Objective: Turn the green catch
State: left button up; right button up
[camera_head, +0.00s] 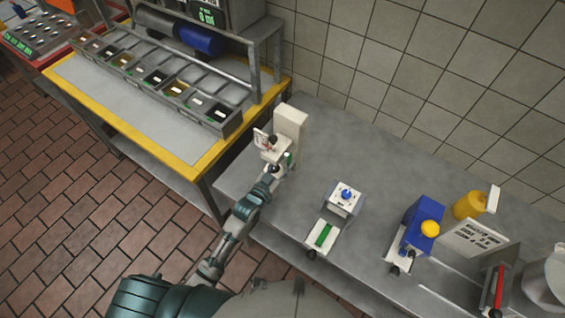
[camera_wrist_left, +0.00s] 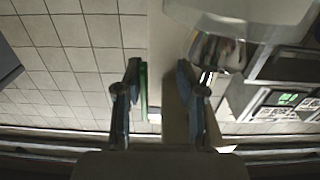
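A cream upright machine (camera_head: 291,122) stands at the left end of the steel counter. A small green piece (camera_head: 288,158), which looks like the catch, shows low on its front. In the left wrist view a thin green strip (camera_wrist_left: 143,92) stands upright just inside the left finger. My left gripper (camera_head: 274,172) is at the machine's front, close to the green piece. In the left wrist view its two fingers (camera_wrist_left: 160,92) are apart, with a pale surface behind the gap. I cannot tell if a finger touches the green strip. My right gripper is not in view.
A white device with a green bar (camera_head: 323,235) stands right of my left arm. A blue device (camera_head: 419,228), a yellow bottle (camera_head: 467,205) and a red-handled device (camera_head: 497,288) are further right. A yellow-edged table (camera_head: 160,150) with bins stands left. Counter between devices is clear.

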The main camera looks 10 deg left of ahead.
pick_arm(q)
jog(key=d, duration=0.3)
jog(key=shift+r, duration=0.15)
grip_shut()
jog(key=shift+a, duration=0.85)
jog(key=shift+d, duration=0.25)
jog(key=shift+s+r+p, duration=0.1)
jog(key=shift+p, duration=0.45)
jog(key=p, duration=0.2)
jog(key=g+p, duration=0.1)
jog(key=p, duration=0.2)
jog(key=shift+s+a+r+g+y+p, duration=0.25)
jog(key=shift+g+y+p, duration=0.05)
jog(key=shift+y+p, duration=0.1)
jog(key=shift+f+p, duration=0.2)
jog(key=shift+p, duration=0.25)
jog(key=shift+f, duration=0.15)
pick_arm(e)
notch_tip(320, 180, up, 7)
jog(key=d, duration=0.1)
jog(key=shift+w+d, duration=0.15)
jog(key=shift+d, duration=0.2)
pick_arm(q)
jog(key=shift+o, duration=1.2)
grip_release()
